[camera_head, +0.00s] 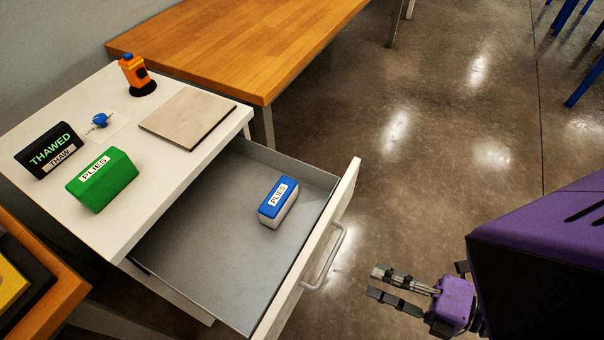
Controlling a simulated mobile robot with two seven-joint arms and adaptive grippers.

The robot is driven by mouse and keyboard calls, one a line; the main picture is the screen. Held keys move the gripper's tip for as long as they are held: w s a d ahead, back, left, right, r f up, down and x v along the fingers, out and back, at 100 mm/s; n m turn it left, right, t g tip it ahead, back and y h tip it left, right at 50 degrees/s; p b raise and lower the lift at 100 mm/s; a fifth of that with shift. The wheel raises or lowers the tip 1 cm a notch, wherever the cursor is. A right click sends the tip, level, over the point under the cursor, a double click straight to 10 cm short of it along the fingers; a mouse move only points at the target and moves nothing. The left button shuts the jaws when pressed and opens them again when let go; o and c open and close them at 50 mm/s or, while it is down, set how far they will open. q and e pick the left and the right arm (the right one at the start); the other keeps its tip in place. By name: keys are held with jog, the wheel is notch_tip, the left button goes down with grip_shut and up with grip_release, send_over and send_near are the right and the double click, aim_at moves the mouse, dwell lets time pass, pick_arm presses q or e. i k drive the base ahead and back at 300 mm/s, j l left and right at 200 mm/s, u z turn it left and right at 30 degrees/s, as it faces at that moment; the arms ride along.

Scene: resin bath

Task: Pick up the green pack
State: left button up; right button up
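The green pack (102,181) is a green block with a white PLIES label, on the white cabinet top near its front left. My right gripper (384,284) is at the lower right, outside the open drawer and right of its handle. Its two fingers are apart with a gap between them, and nothing is held. It is well away from the green pack. My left gripper is not in view.
The open drawer (190,240) holds a blue and white PLIES box (278,202). A wooden table (235,45) stands behind.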

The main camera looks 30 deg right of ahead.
aim_at(96, 186)
jog(key=z, duration=0.8)
jog(key=k+l, duration=0.4)
